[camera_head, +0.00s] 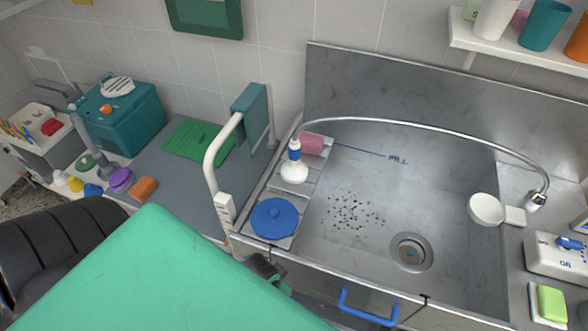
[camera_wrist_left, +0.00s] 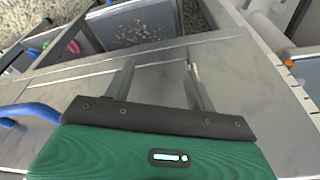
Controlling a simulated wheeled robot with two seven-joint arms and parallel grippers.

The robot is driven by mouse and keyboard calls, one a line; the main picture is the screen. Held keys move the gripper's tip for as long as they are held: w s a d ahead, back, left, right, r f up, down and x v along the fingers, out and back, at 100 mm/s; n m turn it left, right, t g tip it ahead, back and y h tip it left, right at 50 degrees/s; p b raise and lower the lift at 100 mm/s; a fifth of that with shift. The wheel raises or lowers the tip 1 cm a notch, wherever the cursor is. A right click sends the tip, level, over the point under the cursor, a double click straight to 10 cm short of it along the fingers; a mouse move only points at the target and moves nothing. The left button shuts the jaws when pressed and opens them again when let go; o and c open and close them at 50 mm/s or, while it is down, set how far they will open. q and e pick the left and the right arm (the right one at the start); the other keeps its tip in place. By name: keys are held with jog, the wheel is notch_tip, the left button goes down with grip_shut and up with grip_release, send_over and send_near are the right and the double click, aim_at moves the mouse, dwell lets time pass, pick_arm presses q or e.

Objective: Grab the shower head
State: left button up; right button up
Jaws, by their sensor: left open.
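The shower head (camera_head: 294,170) is white with a blue collar on its upright neck. It stands face down on the ledge along the sink's left side, joined to a long metal hose (camera_head: 420,126) that arches over the sink to a chrome fitting (camera_head: 536,200) at the right. My left gripper (camera_head: 268,270) is mostly hidden behind my green arm, at the sink's front left edge and nearer than the shower head. In the left wrist view my left gripper (camera_wrist_left: 160,68) is open and empty, its two fingers apart over a metal surface. I cannot make out the shower head there.
A blue round lid (camera_head: 274,218) and a pink block (camera_head: 312,143) share the ledge with the shower head. A white bent rail (camera_head: 214,150) rises to its left. The steel sink (camera_head: 440,180) holds dark specks and a drain. A blue handle (camera_head: 366,308) is on its front.

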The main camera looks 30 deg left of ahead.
pick_arm(q)
notch_tip(320, 180, up, 13)
jog(key=d+m+p, duration=0.1)
jog(key=w+d+r+m+h, duration=0.1)
jog(key=w+d+m+h, duration=0.1)
jog(key=w+d+m, duration=0.5)
notch_tip(320, 180, up, 18)
jog(key=m+g+y, duration=0.2)
jog(key=m+g, duration=0.1)
jog(key=m, duration=1.1)
send_over(297, 141)
jog(key=shift+d+p, duration=0.2)
jog(key=shift+p, duration=0.1)
jog(key=shift+a+f, duration=0.1)
jog(key=shift+a, duration=0.05)
notch_tip(297, 141, down, 8)
jog(key=shift+r+p, duration=0.1)
jog(key=shift+p, duration=1.05)
jog(key=f+p, duration=0.1)
jog(key=f, duration=0.1)
jog(key=a+f+p, duration=0.1)
jog(key=f, duration=0.1)
jog(key=shift+w+f+p, duration=0.1)
jog(key=shift+f+p, duration=0.05)
jog(key=shift+p, duration=0.15)
jog(key=shift+f, duration=0.65)
grip_shut()
pick_arm(e)
notch_tip(297, 141, up, 7)
